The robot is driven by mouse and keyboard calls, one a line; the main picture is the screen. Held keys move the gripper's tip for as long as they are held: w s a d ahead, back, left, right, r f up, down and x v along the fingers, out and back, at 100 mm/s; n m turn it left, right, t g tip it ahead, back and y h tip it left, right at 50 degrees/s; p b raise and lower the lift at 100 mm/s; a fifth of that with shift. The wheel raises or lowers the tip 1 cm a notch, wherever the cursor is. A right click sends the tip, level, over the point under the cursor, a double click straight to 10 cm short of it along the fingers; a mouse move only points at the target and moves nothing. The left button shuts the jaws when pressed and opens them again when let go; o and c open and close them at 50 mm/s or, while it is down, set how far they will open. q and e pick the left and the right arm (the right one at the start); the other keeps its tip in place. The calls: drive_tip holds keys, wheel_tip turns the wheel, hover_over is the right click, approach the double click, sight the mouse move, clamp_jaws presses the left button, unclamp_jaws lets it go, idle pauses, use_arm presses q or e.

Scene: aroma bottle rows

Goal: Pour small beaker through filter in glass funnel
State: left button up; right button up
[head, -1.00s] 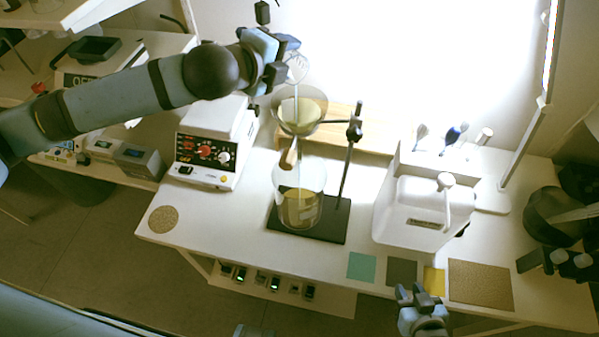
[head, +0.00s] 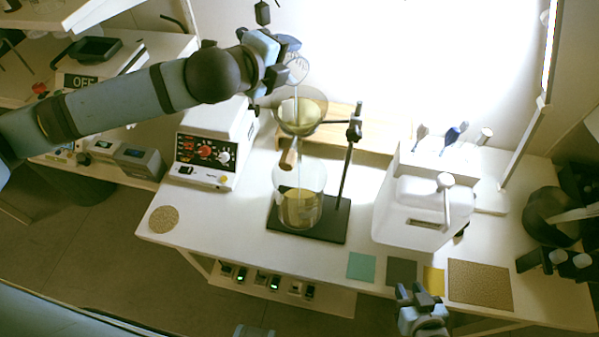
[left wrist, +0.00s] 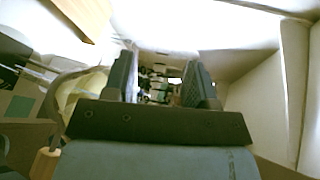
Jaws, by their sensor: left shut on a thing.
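My left gripper (head: 282,66) is shut on the small clear beaker (head: 297,70), above the stand. The beaker is tilted, and a thin pale stream runs from it into the glass funnel (head: 300,115). The funnel holds yellowish liquid; I cannot make out the filter clearly. Below it, a large glass beaker (head: 300,193) with yellowish liquid stands on the dark base of the stand (head: 334,222). In the left wrist view my left gripper's fingers (left wrist: 160,85) show, but the held beaker is hard to see. My right gripper (head: 417,294) is open and empty at the table's front edge.
A white boxy container (head: 425,210) stands to the right. Flat coloured squares (head: 361,266) and a round cork mat (head: 163,219) lie near the front. A wooden board (head: 365,130) is behind the stand.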

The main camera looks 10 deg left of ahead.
use_arm(q)
drive_tip(key=shift+r, duration=0.1)
idle(0.7)
idle(0.6)
drive_tip(key=shift+r+p, duration=0.25)
drive_tip(key=shift+p, duration=0.75)
drive_tip(key=p, duration=0.1)
drive_tip(key=n+g+p, duration=0.1)
drive_tip(key=shift+w+a+h+p, duration=0.2)
drive_tip(key=shift+h+p, duration=0.1)
drive_tip(key=shift+p, duration=0.45)
drive_tip(key=shift+f, duration=0.1)
drive_tip(key=shift+w, duration=0.1)
